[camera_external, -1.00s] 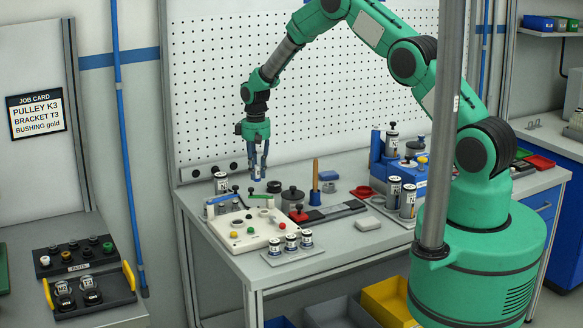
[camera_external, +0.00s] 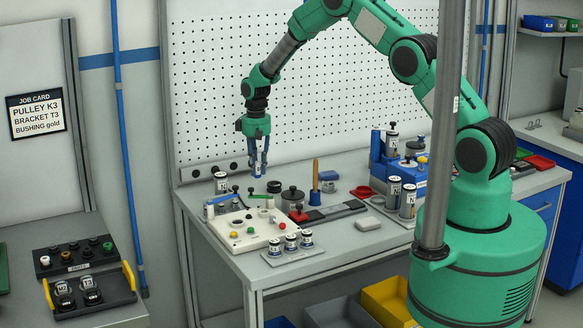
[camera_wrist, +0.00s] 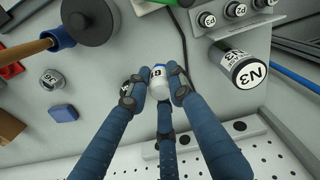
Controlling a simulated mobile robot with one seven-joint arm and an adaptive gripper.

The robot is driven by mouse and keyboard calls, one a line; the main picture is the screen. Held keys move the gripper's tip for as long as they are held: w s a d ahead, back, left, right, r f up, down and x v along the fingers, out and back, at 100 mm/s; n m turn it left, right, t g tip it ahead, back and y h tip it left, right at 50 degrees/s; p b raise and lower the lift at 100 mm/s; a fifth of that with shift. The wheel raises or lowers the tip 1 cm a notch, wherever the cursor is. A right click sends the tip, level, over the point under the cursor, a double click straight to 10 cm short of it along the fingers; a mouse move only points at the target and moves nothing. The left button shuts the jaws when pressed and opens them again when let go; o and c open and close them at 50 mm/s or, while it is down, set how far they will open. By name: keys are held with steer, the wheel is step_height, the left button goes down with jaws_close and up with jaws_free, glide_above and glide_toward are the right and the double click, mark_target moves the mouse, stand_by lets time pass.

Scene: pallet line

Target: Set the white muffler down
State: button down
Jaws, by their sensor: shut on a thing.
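The white muffler (camera_wrist: 159,88), a small white cylinder with a dark marking and a bit of blue at its top, sits between the fingers of my gripper (camera_wrist: 157,92) in the wrist view. The gripper is shut on it. In the outside view my gripper (camera_external: 258,172) points down over the back left part of the workbench (camera_external: 335,240), behind the cream panel box. The muffler is too small there to make out clearly. I cannot tell whether its lower end touches the bench.
A grey cylinder marked N3 (camera_wrist: 242,66) stands close by. The cream panel box (camera_external: 245,231) fills the front left. The pegboard (camera_external: 310,90) rises behind.

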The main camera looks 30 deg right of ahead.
steer(key=s+d+f+b, duration=0.1)
steer(key=s+d, duration=0.3)
steer(key=s, duration=1.2)
steer(key=s+d+f+b, duration=0.2)
steer(key=s+d, duration=0.2)
steer(key=s, duration=1.3)
steer(key=s+d+f+b, duration=0.1)
steer(key=s+d, duration=0.4)
steer(key=s, duration=1.1)
steer(key=shift+s+f+m+b, duration=0.15)
steer(key=shift+f+m+b, duration=0.25)
steer(key=shift+b, duration=0.2)
steer(key=shift+d, duration=0.1)
steer(key=w+a, duration=0.1)
steer(key=w, duration=0.4)
steer(key=w+a+f, duration=0.1)
steer(key=w, duration=0.4)
steer(key=w+a, duration=0.1)
steer(key=w, duration=0.4)
steer(key=shift+w+a+f, duration=0.15)
steer(key=shift+w+f, duration=0.05)
steer(key=shift+w, duration=0.2)
steer(key=shift+f, duration=1.75)
steer(key=shift+f+b, duration=0.2)
steer(key=shift+b, duration=0.15)
